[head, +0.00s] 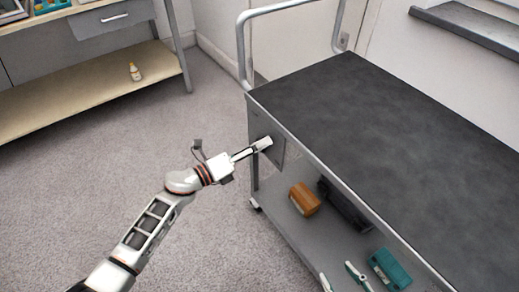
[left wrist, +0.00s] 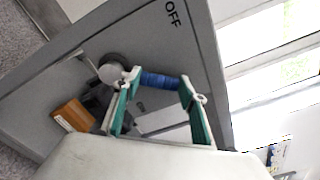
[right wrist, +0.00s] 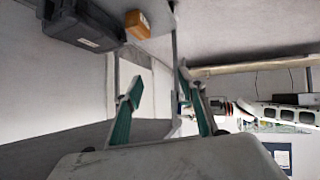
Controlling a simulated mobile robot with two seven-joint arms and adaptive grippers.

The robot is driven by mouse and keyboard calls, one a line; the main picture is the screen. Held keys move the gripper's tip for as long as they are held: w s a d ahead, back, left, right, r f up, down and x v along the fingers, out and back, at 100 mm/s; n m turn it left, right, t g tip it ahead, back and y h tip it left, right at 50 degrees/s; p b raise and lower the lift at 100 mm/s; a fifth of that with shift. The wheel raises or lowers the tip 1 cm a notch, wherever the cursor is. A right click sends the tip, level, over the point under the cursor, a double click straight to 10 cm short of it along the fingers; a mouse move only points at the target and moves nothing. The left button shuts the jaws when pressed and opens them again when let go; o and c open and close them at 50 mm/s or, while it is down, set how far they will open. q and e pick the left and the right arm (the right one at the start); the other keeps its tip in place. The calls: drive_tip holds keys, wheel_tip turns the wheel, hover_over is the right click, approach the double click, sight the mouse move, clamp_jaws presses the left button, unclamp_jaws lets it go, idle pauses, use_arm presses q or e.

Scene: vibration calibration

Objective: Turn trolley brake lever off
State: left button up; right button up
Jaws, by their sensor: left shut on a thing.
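The trolley (head: 400,115) has a dark top, and a grey brake plate (head: 277,152) sits at its near left corner. My left gripper (head: 263,144) is at this plate. In the left wrist view, the brake lever's blue grip (left wrist: 160,81) lies between the two teal fingers of my left gripper (left wrist: 157,100), which is shut on it. A round grey pivot (left wrist: 110,70) is at the lever's left end. The word OFF (left wrist: 173,13) is printed on the panel above.
The trolley's lower shelf holds an orange box (head: 304,199), a dark case (head: 345,207) and a teal box (head: 389,269). A metal push rail (head: 243,50) rises at its far left end. A bench (head: 80,88) with a small bottle (head: 134,72) stands at upper left. Carpet between is clear.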

sight(260, 129)
use_arm(q)
drive_tip(key=n, duration=0.1)
drive_tip(key=w+a+r+n+p, duration=0.1)
drive_tip(key=shift+w+n, duration=0.25)
drive_tip(key=shift+n, duration=0.15)
drive_tip(key=shift+w+a+r+n, duration=0.1)
drive_tip(key=shift+w+a+n, duration=0.2)
drive_tip(key=shift+n, duration=0.3)
drive_tip(key=shift+w+a+n, duration=0.15)
drive_tip(key=shift+w+n, duration=0.1)
drive_tip(key=shift+n, duration=0.35)
drive_tip(key=shift+w+a+n, duration=0.2)
drive_tip(key=shift+w+n, duration=0.05)
drive_tip(key=shift+n, duration=0.35)
drive_tip(key=shift+w+a+n, duration=0.2)
drive_tip(key=shift+w+n, duration=0.05)
drive_tip(key=shift+n, duration=0.25)
use_arm(e)
drive_tip(key=shift+s+d+f, duration=0.1)
drive_tip(key=shift+d+f, duration=0.1)
drive_tip(key=shift+d, duration=0.1)
use_arm(q)
drive_tip(key=o, duration=1.6)
drive_tip(key=shift+a, duration=0.1)
use_arm(e)
drive_tip(key=shift+r, duration=0.1)
